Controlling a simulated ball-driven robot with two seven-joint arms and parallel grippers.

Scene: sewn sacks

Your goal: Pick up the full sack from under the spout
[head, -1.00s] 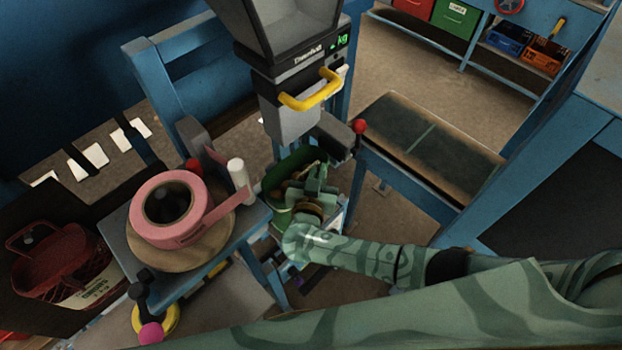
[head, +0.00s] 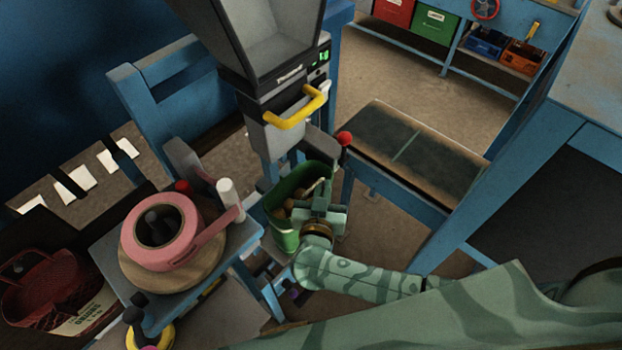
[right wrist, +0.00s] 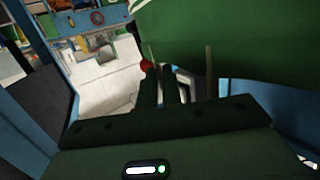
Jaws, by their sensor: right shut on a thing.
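The green sack (head: 283,232) stands open at the top, with brown round goods showing inside, just below and in front of the grey spout (head: 277,140). My right gripper (head: 320,200) is at the sack's right side and shut on its edge; its own fingers partly hide the grip. In the right wrist view the sack (right wrist: 225,35) fills the top right as a green surface close to the gripper. My left gripper is not in view.
A yellow handle (head: 297,110) and a red knob (head: 344,138) stick out close above the sack. A pink tape roll (head: 185,245) sits on a blue stand to the left. A low bench with a dark top (head: 425,145) is to the right, with open floor around it.

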